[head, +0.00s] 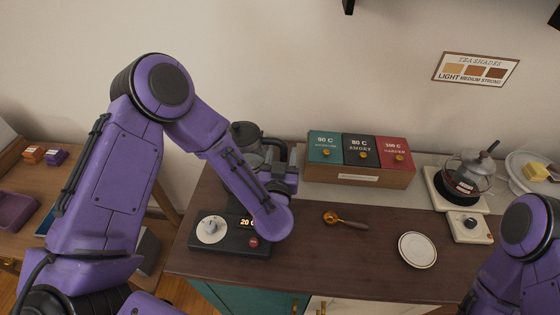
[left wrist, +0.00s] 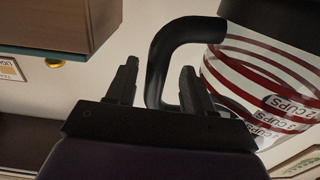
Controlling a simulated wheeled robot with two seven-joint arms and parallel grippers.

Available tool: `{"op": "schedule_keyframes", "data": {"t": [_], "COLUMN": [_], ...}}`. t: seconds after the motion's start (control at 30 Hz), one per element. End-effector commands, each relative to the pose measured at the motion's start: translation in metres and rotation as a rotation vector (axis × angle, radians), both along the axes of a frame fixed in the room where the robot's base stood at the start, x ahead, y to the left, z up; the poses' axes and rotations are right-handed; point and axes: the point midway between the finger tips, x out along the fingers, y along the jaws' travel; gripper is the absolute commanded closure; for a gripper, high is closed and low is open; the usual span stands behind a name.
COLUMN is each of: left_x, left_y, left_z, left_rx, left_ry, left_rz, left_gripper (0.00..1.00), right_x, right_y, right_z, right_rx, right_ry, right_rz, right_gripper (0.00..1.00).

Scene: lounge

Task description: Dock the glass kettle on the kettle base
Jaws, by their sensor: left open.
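The glass kettle (head: 245,137) has a dark lid and stands at the back left of the counter, partly hidden by my left arm. In the left wrist view its body (left wrist: 255,75) shows red bands and cup marks, and its black handle (left wrist: 158,60) runs down between the fingertips. My left gripper (left wrist: 158,85) is open around or just short of the handle. The black kettle base (head: 228,243) has a knob, a lit display and a red button, in front of the kettle. My arm hides where the kettle's bottom rests. My right gripper is out of view.
A wooden box with three tea tins (head: 360,150) stands right of the kettle. A scoop (head: 345,220) and a white saucer (head: 417,250) lie on the counter. A glass teapot (head: 468,172) on a white warmer stands at the right. The front middle of the counter is clear.

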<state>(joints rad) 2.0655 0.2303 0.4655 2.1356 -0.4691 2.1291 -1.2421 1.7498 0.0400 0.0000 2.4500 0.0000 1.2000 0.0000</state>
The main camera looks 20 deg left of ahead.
Motion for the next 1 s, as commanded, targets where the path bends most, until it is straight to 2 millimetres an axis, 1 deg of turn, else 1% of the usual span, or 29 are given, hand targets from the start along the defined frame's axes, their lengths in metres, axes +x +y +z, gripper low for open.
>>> {"op": "schedule_keyframes", "data": {"t": [0.03,0.07,0.1,0.17,0.2,0.4,0.5,0.6,0.67,1.0], "left_x": [0.000,0.000,-0.010,-0.025,-0.036,-0.086,-0.103,-0.112,-0.115,-0.115], "left_y": [0.000,0.000,-0.004,-0.008,-0.012,-0.024,-0.028,-0.030,-0.030,-0.031], "left_z": [0.012,0.017,0.006,0.005,0.004,0.006,0.008,0.009,0.010,0.011], "left_rx": [-0.004,-0.003,0.000,0.004,0.003,0.002,0.002,0.000,-0.001,-0.001], "left_ry": [-0.001,-0.001,-0.001,-0.003,-0.003,-0.005,-0.005,-0.005,-0.005,-0.004], "left_rz": [0.002,0.003,-0.005,-0.007,-0.009,-0.004,-0.002,0.001,0.002,0.002], "left_gripper": [0.48,0.48,0.48,0.48,0.48,0.48,0.48,0.48,0.48,0.48], "right_x": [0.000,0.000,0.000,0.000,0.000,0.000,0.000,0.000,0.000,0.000], "right_y": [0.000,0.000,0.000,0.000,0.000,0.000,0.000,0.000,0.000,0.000], "right_z": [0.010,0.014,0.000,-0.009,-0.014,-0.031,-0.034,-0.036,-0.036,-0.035], "right_rx": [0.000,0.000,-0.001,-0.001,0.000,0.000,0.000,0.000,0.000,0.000], "right_ry": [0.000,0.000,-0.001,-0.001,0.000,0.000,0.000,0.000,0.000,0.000], "right_rz": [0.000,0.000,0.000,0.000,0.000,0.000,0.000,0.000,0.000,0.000], "right_gripper": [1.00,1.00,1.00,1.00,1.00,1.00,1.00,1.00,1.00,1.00]}}
